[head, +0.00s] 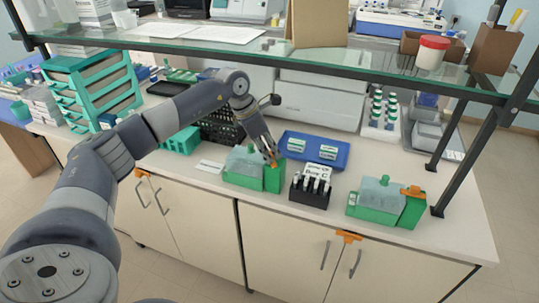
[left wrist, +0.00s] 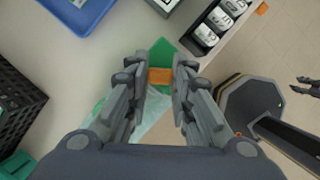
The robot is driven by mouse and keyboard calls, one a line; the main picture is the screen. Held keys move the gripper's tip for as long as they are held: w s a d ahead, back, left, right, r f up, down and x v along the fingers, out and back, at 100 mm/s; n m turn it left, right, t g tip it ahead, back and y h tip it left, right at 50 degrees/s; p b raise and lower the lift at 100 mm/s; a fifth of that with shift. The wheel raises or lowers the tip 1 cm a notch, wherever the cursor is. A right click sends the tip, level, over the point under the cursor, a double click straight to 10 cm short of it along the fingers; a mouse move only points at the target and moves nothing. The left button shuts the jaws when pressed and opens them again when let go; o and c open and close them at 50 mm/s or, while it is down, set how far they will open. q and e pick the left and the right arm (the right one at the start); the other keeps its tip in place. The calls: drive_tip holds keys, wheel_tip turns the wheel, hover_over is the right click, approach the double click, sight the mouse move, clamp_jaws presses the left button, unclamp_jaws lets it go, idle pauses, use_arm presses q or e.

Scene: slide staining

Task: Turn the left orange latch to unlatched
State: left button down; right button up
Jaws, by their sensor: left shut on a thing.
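The left green box (head: 240,173) with a pale translucent top stands near the counter's front edge, left of the black vial rack. Its orange latch (left wrist: 160,76) sits on the green end block and shows between my fingers in the left wrist view. My left gripper (head: 270,155) reaches down over that block. It is shut on the latch, one finger on each side. In the head view the fingers mostly hide the latch. My right gripper (left wrist: 303,85) shows small at the right edge of the left wrist view, its two fingers apart and empty.
A black rack of vials (head: 310,192) stands close on the right. A second green box (head: 375,207) with an orange latch (head: 412,191) is farther right. A blue tray (head: 335,150) lies behind. A glass shelf (head: 300,60) spans above.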

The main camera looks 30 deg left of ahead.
use_arm(q)
drive_tip(key=m+g+h+b, duration=0.1)
drive_tip(key=m, duration=0.2)
drive_tip(key=shift+w, duration=0.15)
drive_tip(key=shift+a+r+m+g, duration=0.1)
drive_tip(key=shift+m+g, duration=0.3)
drive_tip(key=shift+m, duration=1)
drive_tip(key=c, duration=1.4)
unclamp_jaws()
drive_tip(key=shift+h, duration=0.3)
drive_tip(key=shift+a+r, duration=0.1)
drive_tip(key=shift+r, duration=0.05)
drive_tip(key=v, duration=1.1)
drive_tip(key=shift+r, duration=0.3)
